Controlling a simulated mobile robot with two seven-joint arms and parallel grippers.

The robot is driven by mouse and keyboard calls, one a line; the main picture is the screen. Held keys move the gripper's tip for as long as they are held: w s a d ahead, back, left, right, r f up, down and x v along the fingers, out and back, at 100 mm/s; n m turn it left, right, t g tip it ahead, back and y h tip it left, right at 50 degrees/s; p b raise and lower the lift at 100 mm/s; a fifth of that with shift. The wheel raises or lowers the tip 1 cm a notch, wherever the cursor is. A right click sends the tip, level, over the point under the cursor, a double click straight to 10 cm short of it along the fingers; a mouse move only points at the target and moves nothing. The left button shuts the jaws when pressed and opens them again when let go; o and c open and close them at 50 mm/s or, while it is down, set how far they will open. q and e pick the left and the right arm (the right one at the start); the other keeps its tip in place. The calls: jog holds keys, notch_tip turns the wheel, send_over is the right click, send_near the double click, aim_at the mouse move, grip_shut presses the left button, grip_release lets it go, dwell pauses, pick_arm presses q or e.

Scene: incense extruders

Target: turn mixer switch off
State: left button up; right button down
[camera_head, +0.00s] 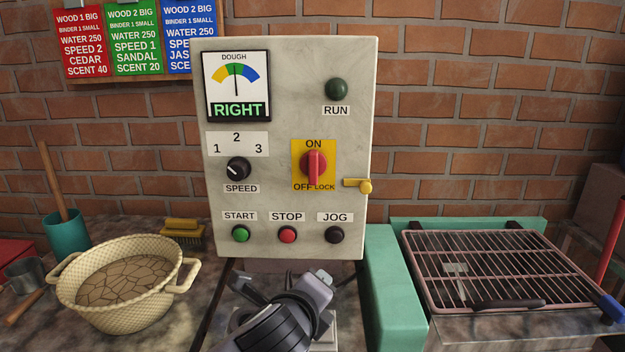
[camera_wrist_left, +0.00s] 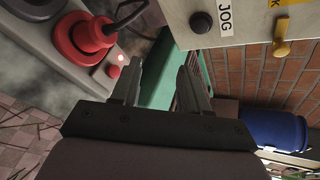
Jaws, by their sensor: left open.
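The mixer switch (camera_head: 314,167) is a red upright handle on a yellow plate, with ON above and OFF LOCK below. It is on the pale control panel (camera_head: 283,120). A yellow lock tab (camera_head: 358,186) sticks out at the panel's right edge, right of OFF LOCK; it also shows in the left wrist view (camera_wrist_left: 282,47). My left gripper (camera_head: 287,284) is below the panel, apart from the switch. In the left wrist view its two fingers (camera_wrist_left: 160,82) are spread with nothing between them. My right gripper is not in view.
The panel also has a speed knob (camera_head: 238,169), green START (camera_head: 240,234), red STOP (camera_head: 287,235) and black JOG (camera_head: 335,235) buttons. The dough gauge (camera_head: 236,85) reads RIGHT. A power strip with a red plug (camera_wrist_left: 84,38) is near my left fingers. A basket (camera_head: 127,300) stands left, a rack (camera_head: 500,265) right.

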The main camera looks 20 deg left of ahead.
pick_arm(q)
jog(key=w+r+m+t+y, duration=0.2)
jog(key=w+r+m+t, duration=0.15)
jog(key=r+m, duration=0.45)
jog(key=m+t+y, duration=0.1)
jog(key=y, duration=0.1)
send_near(313, 160)
jog(key=w, duration=0.3)
jog(key=shift+a+p+x, duration=0.15)
jog(key=shift+a+x, duration=0.05)
jog(key=shift+x, duration=1.5)
jog(key=shift+a+p+x, duration=0.15)
jog(key=shift+a+x, duration=0.05)
jog(key=shift+x, duration=1.45)
jog(key=shift+s, duration=0.15)
grip_shut()
